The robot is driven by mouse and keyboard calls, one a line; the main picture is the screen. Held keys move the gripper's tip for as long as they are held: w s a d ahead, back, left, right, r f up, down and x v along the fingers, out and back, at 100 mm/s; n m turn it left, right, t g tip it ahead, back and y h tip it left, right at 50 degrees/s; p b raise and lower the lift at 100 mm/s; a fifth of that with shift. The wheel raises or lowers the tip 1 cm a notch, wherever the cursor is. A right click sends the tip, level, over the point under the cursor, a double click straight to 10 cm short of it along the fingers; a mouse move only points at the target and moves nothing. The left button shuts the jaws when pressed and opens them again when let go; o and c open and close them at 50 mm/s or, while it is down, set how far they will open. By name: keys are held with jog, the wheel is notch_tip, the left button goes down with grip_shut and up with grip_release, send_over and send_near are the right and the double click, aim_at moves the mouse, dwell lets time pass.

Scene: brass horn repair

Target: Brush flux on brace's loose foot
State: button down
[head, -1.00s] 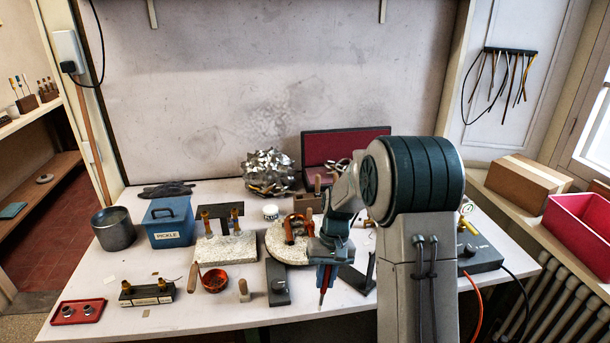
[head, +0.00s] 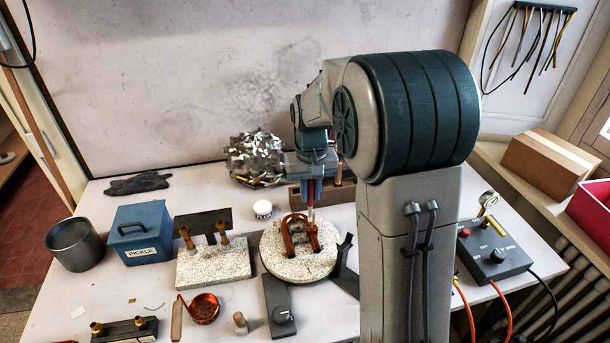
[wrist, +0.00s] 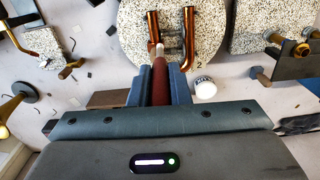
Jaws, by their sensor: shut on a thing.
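My gripper (head: 310,197) is shut on a brush. The brush's dark red handle (wrist: 160,82) and pale tip (wrist: 155,50) show in the wrist view. In the head view the brush (head: 311,214) points down at the copper-coloured tube assembly (head: 289,240) on a round speckled board (head: 280,269). A white jar (head: 263,209) stands behind the board.
A speckled block (head: 215,268) with brass fittings stands left of the board. A blue PICKLE box (head: 142,234) and grey pot (head: 75,245) are further left. A control box (head: 497,252) is at right.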

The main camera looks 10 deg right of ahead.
aim_at(309, 205)
jog(key=shift+w, duration=0.15)
jog(key=shift+a+f+b, duration=0.15)
jog(key=shift+f+b, duration=0.7)
jog(key=shift+f, duration=0.1)
jog(key=shift+f+b, duration=1.25)
jog(key=shift+f, duration=0.6)
jog(key=shift+f, duration=0.2)
jog(key=shift+f+b, duration=0.2)
jog(key=shift+b, duration=0.15)
notch_tip(309, 205, up, 9)
jog(key=p, duration=0.6)
jog(key=shift+r+p, duration=0.1)
jog(key=shift+p, duration=0.3)
